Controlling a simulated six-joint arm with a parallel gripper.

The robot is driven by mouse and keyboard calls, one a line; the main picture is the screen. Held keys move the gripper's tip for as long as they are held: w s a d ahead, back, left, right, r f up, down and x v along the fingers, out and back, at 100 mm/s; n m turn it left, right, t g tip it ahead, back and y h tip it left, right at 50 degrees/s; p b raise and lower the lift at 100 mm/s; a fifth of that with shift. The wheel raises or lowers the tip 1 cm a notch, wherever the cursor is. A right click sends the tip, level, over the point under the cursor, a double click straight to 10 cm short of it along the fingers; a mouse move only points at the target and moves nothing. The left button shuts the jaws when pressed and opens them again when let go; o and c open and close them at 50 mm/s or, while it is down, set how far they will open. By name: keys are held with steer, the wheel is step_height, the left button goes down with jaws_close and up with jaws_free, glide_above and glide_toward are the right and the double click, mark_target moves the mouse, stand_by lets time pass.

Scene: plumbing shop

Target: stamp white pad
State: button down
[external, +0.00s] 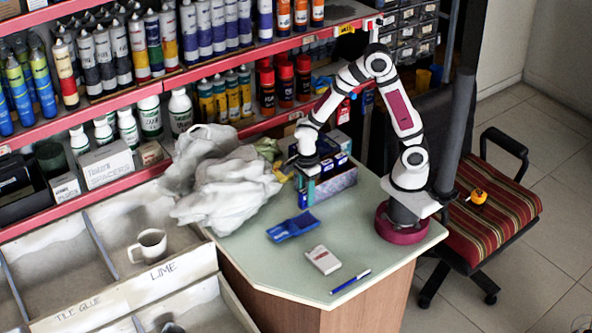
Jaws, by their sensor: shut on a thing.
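A white pad (323,260) lies flat on the pale green tabletop, near its front. An open blue case (293,227), perhaps an ink pad, lies behind it and a little to the left. My gripper (291,173) is at the back of the table, well above and behind the white pad and the blue case. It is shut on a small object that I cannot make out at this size. No stamp can be told apart in this view.
A blue box (327,185) stands at the back, close beside my gripper. A crumpled grey-white cloth or bag (225,185) fills the back left. A blue pen (350,281) lies at the front right. The middle of the tabletop is mostly clear.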

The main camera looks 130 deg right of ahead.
steer(key=w+a+r+n, duration=0.2)
steer(key=w+a+r, duration=0.15)
steer(key=a, duration=0.35)
steer(key=n, duration=0.2)
glide_toward(329, 263)
step_height(329, 263, down, 4)
steer(key=shift+f, duration=0.15)
steer(key=shift+f, duration=0.6)
stand_by(1.4)
step_height(329, 263, up, 6)
stand_by(0.6)
steer(key=shift+d, duration=0.15)
stand_by(0.3)
